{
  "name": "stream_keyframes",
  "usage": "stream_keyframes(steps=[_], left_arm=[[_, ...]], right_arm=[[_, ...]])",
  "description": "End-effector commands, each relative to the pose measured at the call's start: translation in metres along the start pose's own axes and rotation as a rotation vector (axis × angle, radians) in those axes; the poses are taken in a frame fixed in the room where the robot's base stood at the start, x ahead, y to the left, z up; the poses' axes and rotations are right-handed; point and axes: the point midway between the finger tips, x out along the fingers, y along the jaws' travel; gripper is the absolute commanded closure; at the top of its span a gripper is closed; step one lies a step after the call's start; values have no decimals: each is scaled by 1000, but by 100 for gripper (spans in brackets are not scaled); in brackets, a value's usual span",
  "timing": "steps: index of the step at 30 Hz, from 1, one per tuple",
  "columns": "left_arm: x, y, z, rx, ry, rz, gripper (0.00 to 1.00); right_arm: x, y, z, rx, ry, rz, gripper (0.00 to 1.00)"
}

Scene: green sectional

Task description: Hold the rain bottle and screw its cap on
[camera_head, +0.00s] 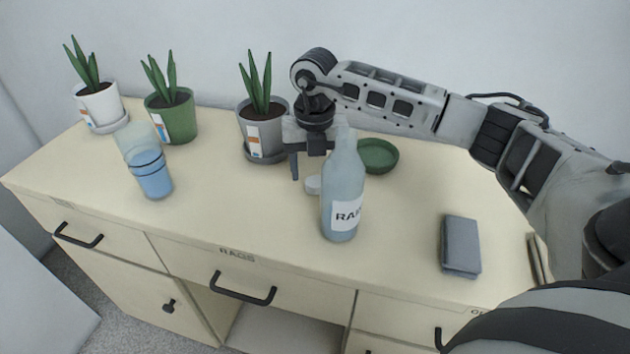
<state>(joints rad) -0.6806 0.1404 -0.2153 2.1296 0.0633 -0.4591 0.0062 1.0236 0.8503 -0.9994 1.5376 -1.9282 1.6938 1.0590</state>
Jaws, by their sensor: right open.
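The rain bottle (342,195), pale blue-grey with a white label, stands upright on the cabinet top. A small white round piece, which looks like the cap (313,185), lies on the top just left of and behind the bottle. My right gripper (312,172) points down behind the bottle, above the white piece. It is open, with one dark finger visible at left; the other is hidden by the bottle. I cannot tell whether it touches anything. My left gripper is not in view.
Potted plants in a white pot (99,106), a green pot (172,118) and a grey pot (264,130) stand along the back. A blue-filled glass (152,178) is at left, a green dish (378,155) behind, a grey block (460,246) at right. The front middle is clear.

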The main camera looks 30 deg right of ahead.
Motion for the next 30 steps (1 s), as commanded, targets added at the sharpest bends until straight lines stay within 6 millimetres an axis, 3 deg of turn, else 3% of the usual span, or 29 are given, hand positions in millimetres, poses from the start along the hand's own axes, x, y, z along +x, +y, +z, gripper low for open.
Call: stream_keyframes(steps=[6, 17, 22, 30], left_arm=[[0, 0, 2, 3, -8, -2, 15], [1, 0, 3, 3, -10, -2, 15], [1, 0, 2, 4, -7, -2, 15], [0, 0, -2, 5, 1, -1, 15]], right_arm=[[24, 0, 0, 2, 0, 0, 41], [25, 0, 0, 1, -1, 1, 41], [25, 0, 0, 1, -1, 1, 88], [24, 0, 0, 1, -1, 1, 89]])
